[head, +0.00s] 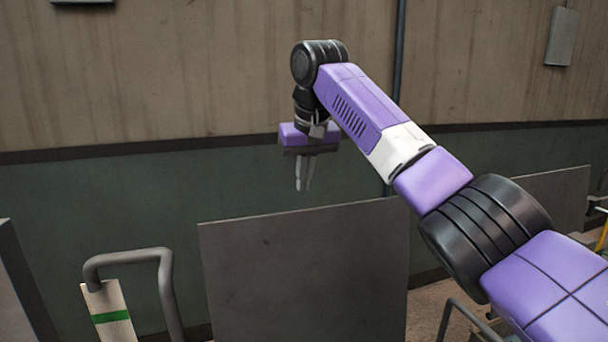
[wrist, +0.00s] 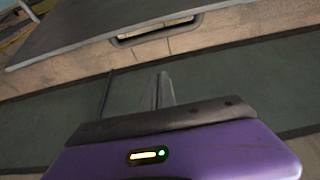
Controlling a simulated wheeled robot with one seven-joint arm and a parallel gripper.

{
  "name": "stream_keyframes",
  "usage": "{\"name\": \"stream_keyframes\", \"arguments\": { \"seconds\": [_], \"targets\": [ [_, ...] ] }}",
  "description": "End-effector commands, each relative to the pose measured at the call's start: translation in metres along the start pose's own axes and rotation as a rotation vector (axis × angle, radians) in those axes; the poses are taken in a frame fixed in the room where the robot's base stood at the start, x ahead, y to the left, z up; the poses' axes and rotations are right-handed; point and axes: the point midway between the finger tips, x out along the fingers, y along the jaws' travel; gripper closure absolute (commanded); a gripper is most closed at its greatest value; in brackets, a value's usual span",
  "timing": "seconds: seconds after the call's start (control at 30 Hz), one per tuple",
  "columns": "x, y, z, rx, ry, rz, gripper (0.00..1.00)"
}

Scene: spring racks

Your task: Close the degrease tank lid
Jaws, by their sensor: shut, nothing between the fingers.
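A large dark grey panel (head: 300,270) stands upright in the lower middle of the head view; it looks like the raised tank lid, but no label shows. The tank below it is out of view. My gripper (head: 303,188) points down with its fingers together and empty. In the picture it sits just above the panel's top edge, apart from it as far as I can tell. In the wrist view, my gripper (wrist: 164,76) shows its closed fingers, and a grey panel (wrist: 100,22) with a dark bar handle (wrist: 155,34) along its edge lies beyond them.
A bent grey tube handle (head: 165,280) and a pale strip with a green band (head: 112,317) stand at lower left. Another grey panel (head: 553,195) is at right. The wall (head: 180,70) is behind, with a vertical pipe (head: 398,50). Space left of my gripper looks clear.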

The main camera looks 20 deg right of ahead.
Motion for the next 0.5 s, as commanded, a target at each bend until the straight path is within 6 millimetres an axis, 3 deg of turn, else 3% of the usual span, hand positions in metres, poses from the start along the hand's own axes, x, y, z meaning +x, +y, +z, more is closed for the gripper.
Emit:
{"name": "stream_keyframes", "arguments": {
  "seconds": [0.33, 0.5],
  "targets": [
    [0.068, 0.0, 0.0, 0.0, -0.004, 0.001, 1.0],
    [0.063, 0.001, 0.013, -0.002, 0.002, 0.001, 1.0]
  ]
}}
